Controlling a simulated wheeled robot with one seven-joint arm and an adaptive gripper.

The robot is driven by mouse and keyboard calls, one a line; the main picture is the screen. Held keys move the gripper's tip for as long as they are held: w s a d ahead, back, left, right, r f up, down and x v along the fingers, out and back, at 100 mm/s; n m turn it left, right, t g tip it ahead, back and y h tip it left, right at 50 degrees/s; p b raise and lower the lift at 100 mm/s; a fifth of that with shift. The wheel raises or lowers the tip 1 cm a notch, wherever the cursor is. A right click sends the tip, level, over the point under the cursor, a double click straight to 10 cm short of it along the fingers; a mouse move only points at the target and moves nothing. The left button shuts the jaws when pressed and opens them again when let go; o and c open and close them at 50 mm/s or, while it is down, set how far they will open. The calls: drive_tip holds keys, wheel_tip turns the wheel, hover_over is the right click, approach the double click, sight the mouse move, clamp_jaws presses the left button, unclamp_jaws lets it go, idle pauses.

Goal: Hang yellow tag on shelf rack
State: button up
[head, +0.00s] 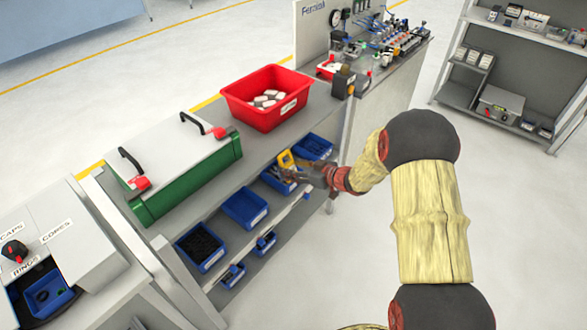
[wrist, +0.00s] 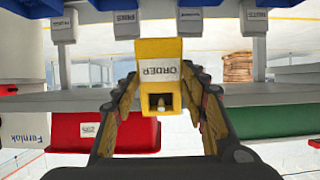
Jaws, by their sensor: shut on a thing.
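My gripper (head: 297,173) is shut on the yellow tag (head: 286,160), in front of the shelf rack's blue bins. In the wrist view the tag (wrist: 158,65) reads ORDER upside down and has a rectangular slot at one end. It sits between the two fingers (wrist: 160,88) of my gripper. In the head view the tag stands up above the fingers, overlapping a blue bin. I cannot tell whether it touches the rack. The shelf rack has a pale front edge (head: 285,212) below the upper bins.
Blue bins (head: 245,207) line the shelf, with smaller ones below. A red crate (head: 265,112) with white items and a green case (head: 190,180) stand on the top above. A bench with small parts (head: 385,45) stands behind. Open floor lies to the right.

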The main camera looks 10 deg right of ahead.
drive_tip(key=shift+f, duration=0.1)
drive_tip(key=o, duration=1.2)
drive_tip(key=v, duration=1.2)
